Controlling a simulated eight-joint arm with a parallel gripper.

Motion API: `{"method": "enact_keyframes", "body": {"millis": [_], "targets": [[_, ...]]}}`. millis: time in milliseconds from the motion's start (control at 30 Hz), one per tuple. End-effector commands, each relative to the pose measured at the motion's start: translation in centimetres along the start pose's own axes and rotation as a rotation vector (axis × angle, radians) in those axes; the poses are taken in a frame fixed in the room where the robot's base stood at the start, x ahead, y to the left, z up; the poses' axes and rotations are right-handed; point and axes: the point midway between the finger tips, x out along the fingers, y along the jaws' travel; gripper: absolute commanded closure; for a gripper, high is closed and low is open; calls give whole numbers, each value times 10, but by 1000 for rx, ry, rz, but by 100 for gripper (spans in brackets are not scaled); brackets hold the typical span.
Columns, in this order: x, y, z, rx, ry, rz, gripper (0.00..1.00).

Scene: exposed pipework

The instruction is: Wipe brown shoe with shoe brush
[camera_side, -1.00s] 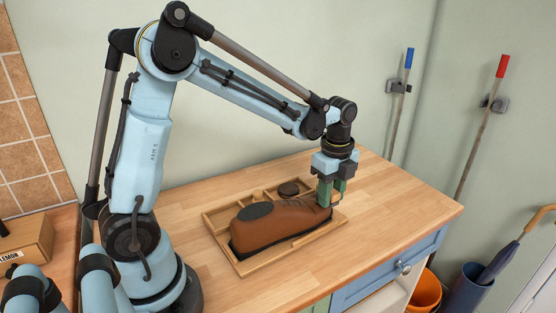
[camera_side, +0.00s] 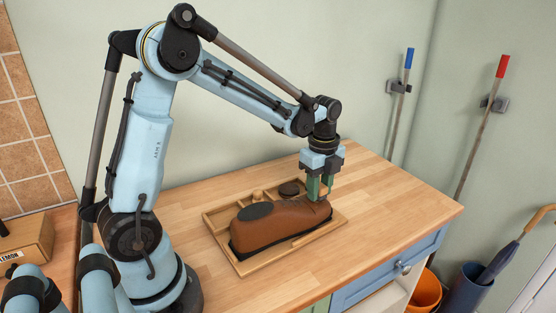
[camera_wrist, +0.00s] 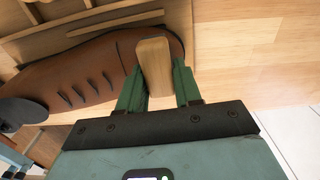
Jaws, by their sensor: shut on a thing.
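The brown shoe (camera_side: 275,222) lies in a shallow wooden tray (camera_side: 243,267), its dark opening at the left and its toe end at the right. It also shows in the wrist view (camera_wrist: 85,72), with a row of short dark slits. My gripper (camera_side: 318,192) is over the toe end, its green fingers shut on the shoe brush. In the wrist view, the brush's plain wooden block (camera_wrist: 153,66) stands between the fingers and overlaps the toe end. The brush's underside is hidden, so I cannot tell whether it touches the shoe.
A small dark round thing (camera_side: 289,188) sits in the tray behind the shoe. The wooden worktop (camera_side: 395,205) is clear to the right. A cardboard box (camera_side: 28,240) stands at the far left. An orange bucket (camera_side: 424,292) is below the worktop's right side.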

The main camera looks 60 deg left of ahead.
Motion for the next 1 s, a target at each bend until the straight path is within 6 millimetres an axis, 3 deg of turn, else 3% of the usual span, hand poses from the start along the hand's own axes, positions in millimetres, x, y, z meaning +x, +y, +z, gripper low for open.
{"method": "enact_keyframes", "body": {"millis": [467,533,1000], "targets": [[2,2,-42,0,0,0,100],[2,9,-41,-2,0,0,100],[0,8,4,-4,0,0,100]]}}
